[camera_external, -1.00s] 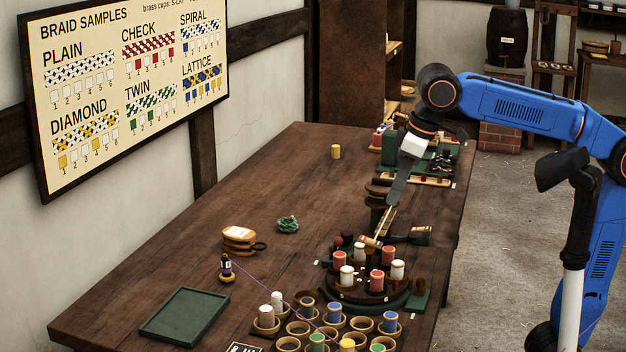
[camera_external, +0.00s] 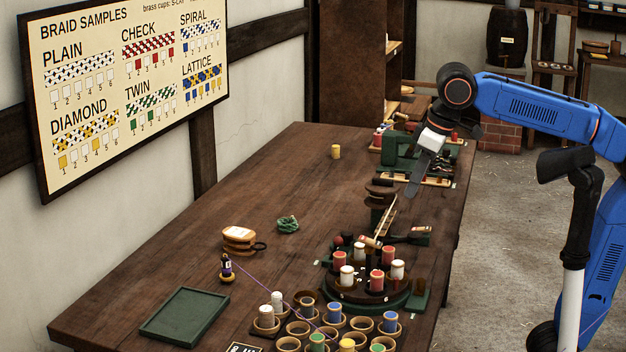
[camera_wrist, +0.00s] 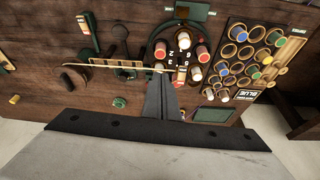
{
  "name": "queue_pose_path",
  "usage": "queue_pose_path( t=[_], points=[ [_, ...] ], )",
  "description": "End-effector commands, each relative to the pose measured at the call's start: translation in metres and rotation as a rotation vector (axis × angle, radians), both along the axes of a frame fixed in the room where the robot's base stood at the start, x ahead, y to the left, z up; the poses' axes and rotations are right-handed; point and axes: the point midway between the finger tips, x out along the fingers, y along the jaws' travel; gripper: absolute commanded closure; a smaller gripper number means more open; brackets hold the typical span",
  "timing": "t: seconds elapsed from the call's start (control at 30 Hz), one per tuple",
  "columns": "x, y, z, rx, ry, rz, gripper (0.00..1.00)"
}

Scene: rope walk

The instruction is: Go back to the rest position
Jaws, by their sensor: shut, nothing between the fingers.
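My blue arm reaches in from the right, and my gripper (camera_external: 414,186) hangs above the far right part of the table. Its fingers are together with nothing between them, apart from the objects below. In the wrist view my gripper (camera_wrist: 163,100) points toward the table, which lies well beyond the fingertips. Below it stands a dark round stand (camera_external: 381,190) with a thin light rod (camera_external: 388,213) leaning beside it. Nearer is the round braiding disc (camera_external: 345,291) with red and white bobbins standing on it.
The wooden table (camera_external: 270,190) is mostly bare at left. It carries a green tray (camera_external: 183,316), several cups with coloured bobbins at the front, a purple-threaded bobbin (camera_external: 226,268), a green coil (camera_external: 288,225) and a yellow spool (camera_external: 336,152). Green equipment (camera_external: 398,148) stands at the far end.

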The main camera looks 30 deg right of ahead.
Motion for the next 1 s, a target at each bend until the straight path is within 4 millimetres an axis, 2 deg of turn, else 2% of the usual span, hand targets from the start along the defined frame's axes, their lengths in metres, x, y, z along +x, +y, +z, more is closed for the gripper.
queue_pose_path(
  t=[0.03, 0.2, 0.43, 0.73, 1.0],
  points=[
    [0.008, -0.019, -0.009, 0.001, -0.001, -0.032, 1.0],
    [0.027, -0.069, -0.041, 0.008, -0.008, -0.115, 1.0],
    [0.04, -0.136, -0.086, 0.015, -0.019, -0.228, 1.0],
    [0.035, -0.218, -0.152, 0.024, -0.035, -0.38, 1.0],
    [0.013, -0.282, -0.215, 0.028, -0.055, -0.518, 1.0]
  ],
)
